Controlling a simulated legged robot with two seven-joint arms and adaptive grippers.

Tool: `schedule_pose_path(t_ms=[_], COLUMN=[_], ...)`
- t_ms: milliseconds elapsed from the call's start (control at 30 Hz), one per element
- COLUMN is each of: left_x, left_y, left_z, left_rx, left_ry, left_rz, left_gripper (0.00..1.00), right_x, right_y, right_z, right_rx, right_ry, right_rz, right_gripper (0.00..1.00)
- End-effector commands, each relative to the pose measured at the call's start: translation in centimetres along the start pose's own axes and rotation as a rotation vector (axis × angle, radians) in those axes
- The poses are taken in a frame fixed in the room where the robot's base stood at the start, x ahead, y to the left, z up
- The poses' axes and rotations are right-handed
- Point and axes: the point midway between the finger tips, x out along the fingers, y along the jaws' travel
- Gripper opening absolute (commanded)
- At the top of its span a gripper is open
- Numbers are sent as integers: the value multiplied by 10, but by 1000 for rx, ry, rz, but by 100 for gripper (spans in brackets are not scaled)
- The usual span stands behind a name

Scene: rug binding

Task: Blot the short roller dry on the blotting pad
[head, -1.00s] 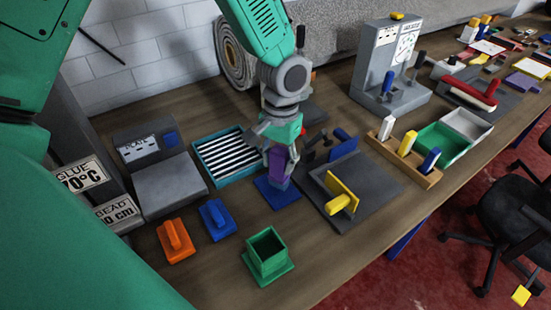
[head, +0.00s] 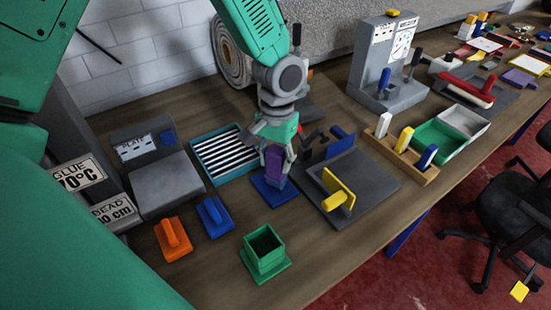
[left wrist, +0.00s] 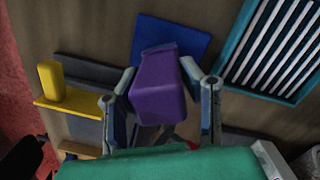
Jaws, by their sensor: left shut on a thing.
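My left gripper (head: 276,166) is shut on a purple block-shaped piece (head: 273,160), perhaps the short roller's handle. In the left wrist view the purple piece (left wrist: 158,88) sits between the two fingers of the left gripper (left wrist: 162,100). A flat blue square (head: 275,190), perhaps the blotting pad, lies below the purple piece in the head view. The blue square (left wrist: 182,40) also shows behind it in the left wrist view. I cannot tell whether the purple piece touches the square. No roller surface shows clearly. My right gripper is not in view.
A teal-framed striped tray (head: 222,176) lies behind and left of the blue square. A dark plate (head: 367,195) with yellow and blue handled blocks is close on the right. A green open box (head: 265,248), a blue block (head: 214,216) and an orange block (head: 173,238) stand in front.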

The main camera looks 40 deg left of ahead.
Motion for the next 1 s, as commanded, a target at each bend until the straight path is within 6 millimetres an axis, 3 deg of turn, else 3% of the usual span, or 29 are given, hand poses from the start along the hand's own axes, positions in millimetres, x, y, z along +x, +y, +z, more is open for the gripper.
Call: schedule_pose_path(t_ms=[1000], left_x=[1], left_y=[-1], left_z=[0], left_rx=[-1], left_ry=[0], left_rz=[1], left_gripper=[0], right_x=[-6], right_y=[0], right_z=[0], right_rx=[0], right_ry=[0], right_rz=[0], right_gripper=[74])
